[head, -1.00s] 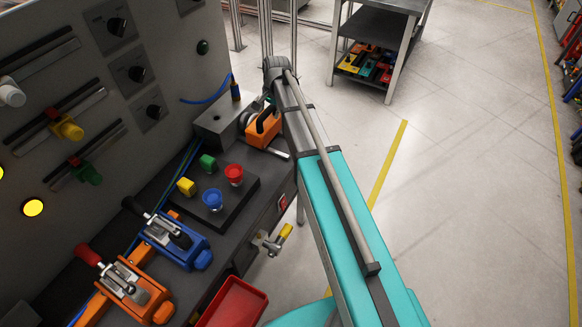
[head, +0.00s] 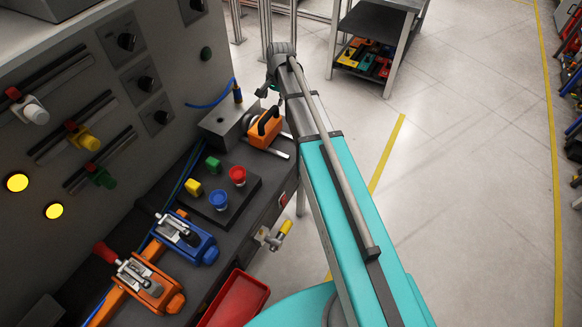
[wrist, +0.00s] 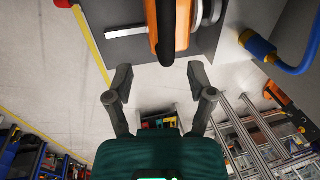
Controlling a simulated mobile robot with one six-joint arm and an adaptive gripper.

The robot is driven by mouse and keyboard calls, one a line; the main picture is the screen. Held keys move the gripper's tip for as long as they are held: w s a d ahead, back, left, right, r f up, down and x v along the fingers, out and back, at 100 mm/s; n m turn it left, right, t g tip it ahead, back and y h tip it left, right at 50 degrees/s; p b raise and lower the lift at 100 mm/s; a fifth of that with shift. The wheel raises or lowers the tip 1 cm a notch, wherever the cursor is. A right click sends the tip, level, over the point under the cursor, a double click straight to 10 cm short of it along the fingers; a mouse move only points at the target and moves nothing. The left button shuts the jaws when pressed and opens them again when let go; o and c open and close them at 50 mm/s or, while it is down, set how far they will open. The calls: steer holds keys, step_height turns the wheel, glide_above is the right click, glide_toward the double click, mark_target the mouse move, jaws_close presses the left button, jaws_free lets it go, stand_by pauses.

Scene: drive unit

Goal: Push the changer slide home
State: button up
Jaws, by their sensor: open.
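The orange unit with a black handle (head: 264,128), which appears to be the changer slide, sits against a grey metal block (head: 222,122) at the far end of the bench. Flat metal strips lie beside it. In the wrist view the orange body (wrist: 155,28) is at the top, with metal discs on its right and a grey bar on its left. My gripper (wrist: 160,79) is open and empty, its fingertips apart on either side below the orange body. In the head view my gripper (head: 268,92) is small and partly hidden by my arm, just above the unit. I cannot tell whether it touches.
A blue hose (wrist: 288,58) and fitting are right of the unit in the wrist view. Buttons stand on a black plate (head: 230,212), with toggle clamps (head: 185,240) nearer. The slider panel (head: 70,115) rises at left. Floor is free at right.

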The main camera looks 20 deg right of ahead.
steer(key=shift+r+p, duration=1.85)
steer(key=shift+r, duration=0.35)
steer(key=s+f+n+b, duration=0.4)
steer(key=s+f+b, duration=0.3)
steer(key=s, duration=0.5)
steer(key=s+f+n+g+h+b, duration=0.1)
steer(key=s+f+n+b, duration=0.3)
steer(key=s+f+b, duration=0.4)
steer(key=shift+s+a+f+n+g+h, duration=0.2)
steer(key=shift+s+f+n+g+h, duration=0.15)
steer(key=shift+s, duration=1.75)
step_height(320, 180, up, 16)
steer(key=m+t+y+p, duration=0.2)
steer(key=m+p, duration=0.7)
steer(key=p, duration=0.6)
glide_above(269, 113)
steer(key=s+d, duration=0.2)
steer(key=shift+a+f, duration=0.1)
steer(key=shift+f, duration=0.1)
steer(key=shift+f, duration=0.15)
steer(key=b+x, duration=1.3)
steer(key=shift+s+f+b, duration=0.15)
steer(key=shift+f+b, duration=0.15)
steer(key=shift+f, duration=0.05)
